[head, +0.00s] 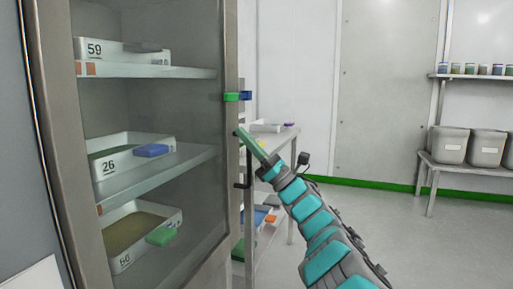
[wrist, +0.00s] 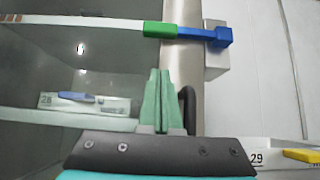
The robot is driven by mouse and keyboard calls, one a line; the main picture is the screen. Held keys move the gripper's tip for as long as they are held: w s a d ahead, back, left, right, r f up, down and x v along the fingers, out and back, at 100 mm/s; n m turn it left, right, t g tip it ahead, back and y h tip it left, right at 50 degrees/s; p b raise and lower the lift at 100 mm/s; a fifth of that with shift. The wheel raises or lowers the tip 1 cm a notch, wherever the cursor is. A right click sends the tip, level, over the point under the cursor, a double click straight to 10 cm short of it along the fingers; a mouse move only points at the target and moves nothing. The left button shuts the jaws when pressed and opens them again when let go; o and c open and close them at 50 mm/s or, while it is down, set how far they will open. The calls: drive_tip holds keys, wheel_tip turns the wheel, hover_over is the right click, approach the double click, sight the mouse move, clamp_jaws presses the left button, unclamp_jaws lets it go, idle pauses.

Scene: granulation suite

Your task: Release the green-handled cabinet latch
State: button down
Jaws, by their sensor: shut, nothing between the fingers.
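The cabinet latch sits at the right edge of the cabinet's glass door. Its green handle (head: 231,97) points left across the door frame, and a blue part (head: 247,95) joins it on the right. In the wrist view the green handle (wrist: 160,30) lies level, and the blue part (wrist: 204,35) runs to a grey block on the post. My gripper (head: 241,133) has green fingers, shut and empty, just below the latch. In the wrist view my gripper's tips (wrist: 160,72) point up towards the green handle, with a visible gap between them.
A black door handle (head: 240,174) is below the latch, partly behind my fingers in the wrist view. Behind the glass, shelves hold numbered trays (head: 130,156). A rack (head: 285,137) with trays stands right of the cabinet. Open floor (head: 380,215) lies to the right.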

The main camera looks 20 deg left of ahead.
sight(238, 96)
drive_tip(key=r, duration=0.1)
drive_tip(key=a+r, duration=0.1)
drive_tip(key=r, duration=0.2)
drive_tip(key=shift+a+r+p, duration=0.3)
drive_tip(key=shift+a+p, duration=0.1)
drive_tip(key=shift+r+t, duration=0.3)
drive_tip(key=shift+r, duration=0.35)
